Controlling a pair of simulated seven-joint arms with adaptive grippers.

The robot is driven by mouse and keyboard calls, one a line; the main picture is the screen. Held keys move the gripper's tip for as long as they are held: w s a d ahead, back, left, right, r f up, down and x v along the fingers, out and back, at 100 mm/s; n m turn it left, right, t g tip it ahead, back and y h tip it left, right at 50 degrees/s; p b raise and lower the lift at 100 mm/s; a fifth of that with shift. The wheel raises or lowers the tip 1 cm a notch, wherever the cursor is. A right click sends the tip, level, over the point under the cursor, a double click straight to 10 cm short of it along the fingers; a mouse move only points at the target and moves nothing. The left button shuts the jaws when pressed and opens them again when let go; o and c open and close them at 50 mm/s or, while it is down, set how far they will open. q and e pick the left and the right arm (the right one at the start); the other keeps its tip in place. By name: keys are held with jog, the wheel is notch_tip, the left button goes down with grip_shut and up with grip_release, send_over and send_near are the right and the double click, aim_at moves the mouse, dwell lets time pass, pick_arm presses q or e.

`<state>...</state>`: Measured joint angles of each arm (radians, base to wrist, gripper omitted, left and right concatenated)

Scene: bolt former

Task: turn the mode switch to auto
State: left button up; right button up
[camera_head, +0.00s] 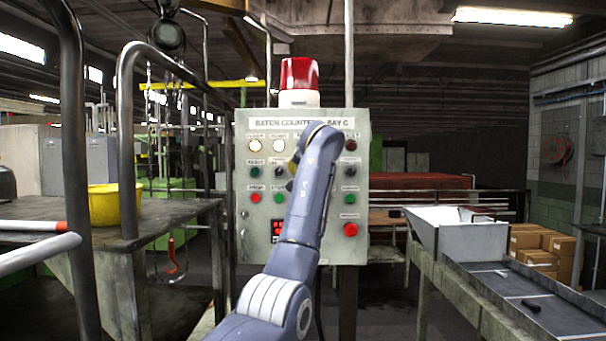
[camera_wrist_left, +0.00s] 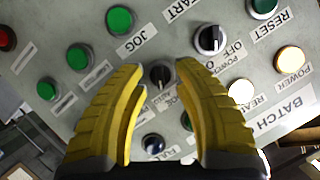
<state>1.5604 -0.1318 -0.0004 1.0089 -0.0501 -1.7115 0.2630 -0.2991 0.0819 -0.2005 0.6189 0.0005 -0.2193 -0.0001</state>
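A grey control panel (camera_head: 260,222) headed "BATCH COUNTER" and "BAY C" stands straight ahead. My left gripper (camera_head: 294,166) is at the panel's upper middle, partly hidden by my own arm. In the left wrist view the two yellow fingers of this gripper (camera_wrist_left: 160,74) are spread apart. A small black rotary knob (camera_wrist_left: 160,76), probably the mode switch, shows between the fingertips with a slight gap on each side. Its label is partly hidden and too small to read, and I cannot tell its setting. My right gripper is not in view.
Another black knob (camera_wrist_left: 210,40), labelled with "OFF", sits beside the fingers. A red button (camera_head: 350,230) is at the panel's lower right.

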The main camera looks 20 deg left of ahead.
pick_arm(q)
jog(key=v, duration=1.1)
jog(key=shift+s, duration=0.15)
